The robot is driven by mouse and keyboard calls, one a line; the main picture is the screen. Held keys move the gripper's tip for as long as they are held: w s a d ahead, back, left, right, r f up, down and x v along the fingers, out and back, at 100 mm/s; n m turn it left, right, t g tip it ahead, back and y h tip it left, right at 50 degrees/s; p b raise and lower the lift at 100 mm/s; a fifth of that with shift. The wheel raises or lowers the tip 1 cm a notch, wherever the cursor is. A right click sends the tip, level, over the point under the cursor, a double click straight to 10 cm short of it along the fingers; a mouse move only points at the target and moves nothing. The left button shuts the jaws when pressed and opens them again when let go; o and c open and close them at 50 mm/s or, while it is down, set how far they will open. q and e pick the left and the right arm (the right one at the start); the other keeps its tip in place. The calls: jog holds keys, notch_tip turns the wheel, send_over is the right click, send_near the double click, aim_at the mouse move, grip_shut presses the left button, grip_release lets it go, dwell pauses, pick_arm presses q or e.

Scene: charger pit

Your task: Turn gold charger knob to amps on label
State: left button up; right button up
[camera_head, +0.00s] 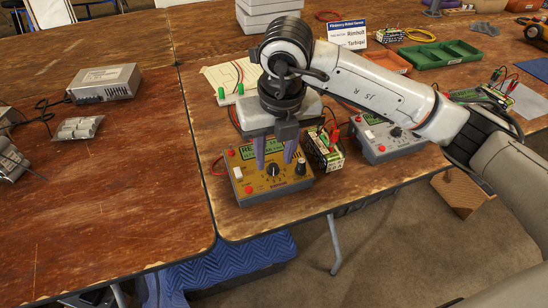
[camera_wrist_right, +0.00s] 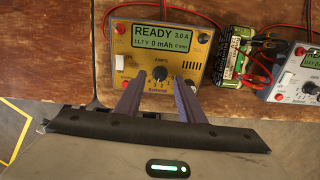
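The gold charger (camera_head: 295,184) sits at the table's front edge; it also shows in the right wrist view (camera_wrist_right: 200,47). Its green display (camera_wrist_right: 162,37) reads READY, 3.0 A, 11.7 V, 0 mAh. The black knob (camera_wrist_right: 159,75) under the word AMPS shows between my right fingers; its pointer is too small to read. My right gripper (camera_wrist_right: 159,82) is open above the charger's lower face, one finger on each side of the knob, with gaps visible. Contact is unclear. A battery pack with a pale label (camera_wrist_right: 229,65) stands right of the charger; its print is unreadable. My left gripper is not in view.
A grey charger (camera_head: 380,142) stands right of the battery pack, with red leads nearby. Green tray (camera_head: 440,54) and a name sign (camera_head: 347,34) are farther back. A power supply (camera_head: 104,83) lies on the left table, whose front is clear.

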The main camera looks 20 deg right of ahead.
aim_at(277, 181)
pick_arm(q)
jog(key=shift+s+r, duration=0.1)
pick_arm(e)
notch_tip(277, 181, up, 8)
jog(key=s, duration=0.1)
jog(key=shift+s, duration=0.25)
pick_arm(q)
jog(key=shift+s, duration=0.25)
